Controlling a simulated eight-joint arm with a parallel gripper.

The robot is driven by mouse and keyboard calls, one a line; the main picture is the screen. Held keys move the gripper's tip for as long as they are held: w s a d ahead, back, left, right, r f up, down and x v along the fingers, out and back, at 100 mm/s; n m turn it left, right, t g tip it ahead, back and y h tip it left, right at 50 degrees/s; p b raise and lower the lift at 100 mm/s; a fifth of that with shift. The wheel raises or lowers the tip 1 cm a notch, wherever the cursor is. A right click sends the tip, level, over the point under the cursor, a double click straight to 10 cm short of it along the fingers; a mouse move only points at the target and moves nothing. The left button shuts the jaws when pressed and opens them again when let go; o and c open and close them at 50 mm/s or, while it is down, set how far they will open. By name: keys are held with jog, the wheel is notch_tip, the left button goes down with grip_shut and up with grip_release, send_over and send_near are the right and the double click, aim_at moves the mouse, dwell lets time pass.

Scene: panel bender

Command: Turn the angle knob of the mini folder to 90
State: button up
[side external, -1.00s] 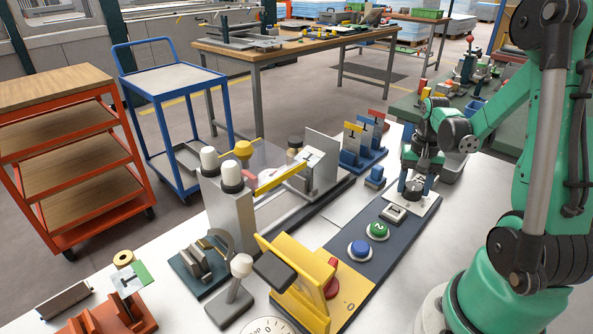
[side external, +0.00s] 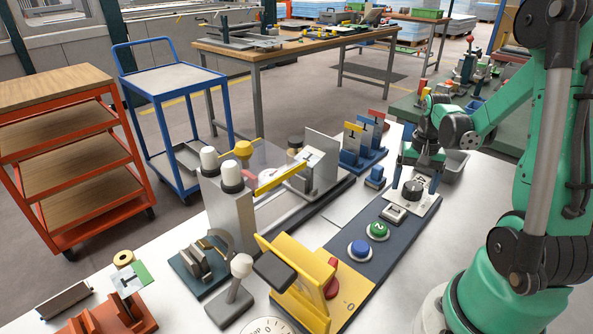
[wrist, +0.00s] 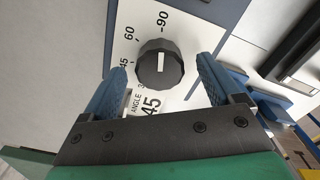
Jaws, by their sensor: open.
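The angle knob (wrist: 160,66) is a dark ribbed cap with a white pointer line. In the wrist view the line points up toward the 90 mark on the white dial plate (wrist: 190,35), where 60 and 45 are also printed. A label below reads ANGLE 45. My gripper (wrist: 163,70) is open, with one blue finger on each side of the knob and gaps between them. In the side view the knob (side external: 412,190) sits at the far end of the dark control panel (side external: 345,245), with my gripper (side external: 415,180) just above and around it.

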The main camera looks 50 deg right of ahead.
aim_at(414, 185)
jog(key=shift+r, duration=2.55)
